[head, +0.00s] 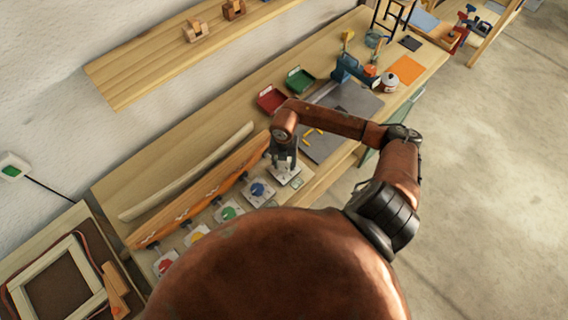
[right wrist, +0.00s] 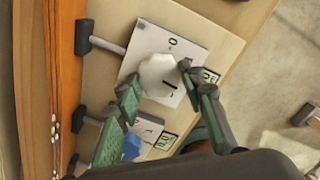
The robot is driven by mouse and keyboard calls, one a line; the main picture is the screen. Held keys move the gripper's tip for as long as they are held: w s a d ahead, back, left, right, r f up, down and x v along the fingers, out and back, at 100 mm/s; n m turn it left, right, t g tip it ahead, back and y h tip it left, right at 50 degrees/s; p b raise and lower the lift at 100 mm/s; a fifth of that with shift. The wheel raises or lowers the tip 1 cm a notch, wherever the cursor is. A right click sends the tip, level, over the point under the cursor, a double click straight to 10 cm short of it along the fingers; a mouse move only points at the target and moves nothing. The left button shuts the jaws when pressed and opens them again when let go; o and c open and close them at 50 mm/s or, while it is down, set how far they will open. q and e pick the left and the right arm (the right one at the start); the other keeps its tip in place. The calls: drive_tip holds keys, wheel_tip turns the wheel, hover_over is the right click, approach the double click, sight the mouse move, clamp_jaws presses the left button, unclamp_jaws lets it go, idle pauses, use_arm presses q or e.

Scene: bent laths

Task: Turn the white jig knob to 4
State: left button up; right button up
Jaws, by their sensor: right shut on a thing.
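The white jig knob (right wrist: 158,73) sits on a light square plate (right wrist: 150,40) in the right wrist view. A short dark line shows on the knob's lower right part. A dark 0-like mark shows on the plate above the knob; other marks are too small or hidden. My right gripper (right wrist: 159,76) is shut on the knob, one green finger at its lower left and one at its right. In the head view my right gripper (head: 284,160) stands over the plate (head: 291,176) and mostly hides the knob. My left gripper is not in view.
A blue knob (head: 257,189), green knob (head: 228,213), yellow knob (head: 196,236) and red knob (head: 165,264) line the bench's front. A bent orange-brown lath (head: 205,188) runs behind them. Red (head: 270,99) and green (head: 300,81) trays stand further along.

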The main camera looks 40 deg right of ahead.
drive_tip(key=m, duration=0.4)
drive_tip(key=shift+w+d+r+m+p, duration=0.1)
drive_tip(key=shift+m+p, duration=0.2)
drive_tip(key=shift+p, duration=0.05)
drive_tip(key=m+p, duration=0.1)
drive_tip(key=m, duration=0.2)
drive_tip(key=shift+m, duration=0.4)
drive_tip(key=m+p, duration=0.1)
drive_tip(key=m, duration=0.3)
drive_tip(key=shift+p, duration=0.35)
drive_tip(key=shift+d+m+p, duration=0.1)
drive_tip(key=shift+m+p, duration=0.8)
drive_tip(key=shift+m, duration=1.2)
drive_tip(key=o, duration=1.2)
drive_tip(key=shift+c, duration=0.2)
